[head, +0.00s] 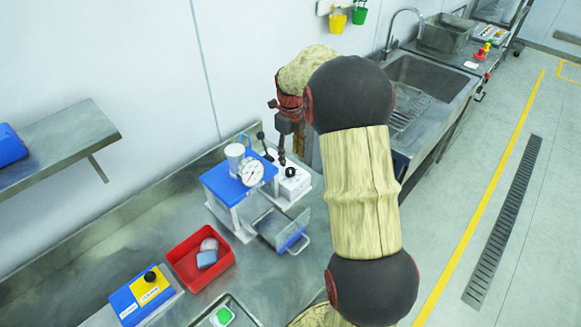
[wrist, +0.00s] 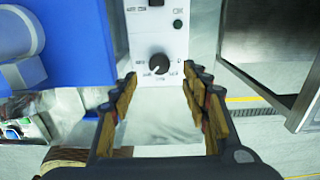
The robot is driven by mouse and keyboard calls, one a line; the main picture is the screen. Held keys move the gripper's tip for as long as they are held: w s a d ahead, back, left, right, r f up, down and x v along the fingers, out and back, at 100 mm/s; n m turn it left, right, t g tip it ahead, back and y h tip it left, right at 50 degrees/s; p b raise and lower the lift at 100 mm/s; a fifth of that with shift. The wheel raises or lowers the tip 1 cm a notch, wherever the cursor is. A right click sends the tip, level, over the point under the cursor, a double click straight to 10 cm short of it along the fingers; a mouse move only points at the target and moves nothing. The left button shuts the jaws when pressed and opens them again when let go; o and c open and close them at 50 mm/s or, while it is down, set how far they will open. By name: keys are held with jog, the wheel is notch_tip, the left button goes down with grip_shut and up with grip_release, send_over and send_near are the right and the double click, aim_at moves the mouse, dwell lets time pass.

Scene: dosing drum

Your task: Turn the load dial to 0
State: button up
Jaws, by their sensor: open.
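A black dial (wrist: 158,64) sits on a white control panel (wrist: 160,38) in the wrist view. Small printed marks ring the dial, but I cannot read them. A pale pointer mark seems to face the lower left. My gripper (wrist: 159,77) is open, with one finger on each side of the dial's lower part and nothing between them. In the head view, my gripper (head: 283,152) hangs just above the white box (head: 291,184) that carries a black knob (head: 290,171). I cannot tell whether the fingers touch the panel.
A blue-topped machine with a pressure gauge (head: 252,173) stands left of the white box. A red bin (head: 201,257) holds small items. A blue and yellow box (head: 146,290) with another black knob stands at the front left. A sink (head: 418,83) lies behind right.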

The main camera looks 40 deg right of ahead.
aim_at(290, 170)
notch_tip(290, 170, down, 6)
jog(key=shift+f+b, duration=0.2)
jog(key=shift+b, duration=0.45)
jog(key=shift+c, duration=1)
jog(key=c, duration=1)
jog(key=shift+o, duration=0.2)
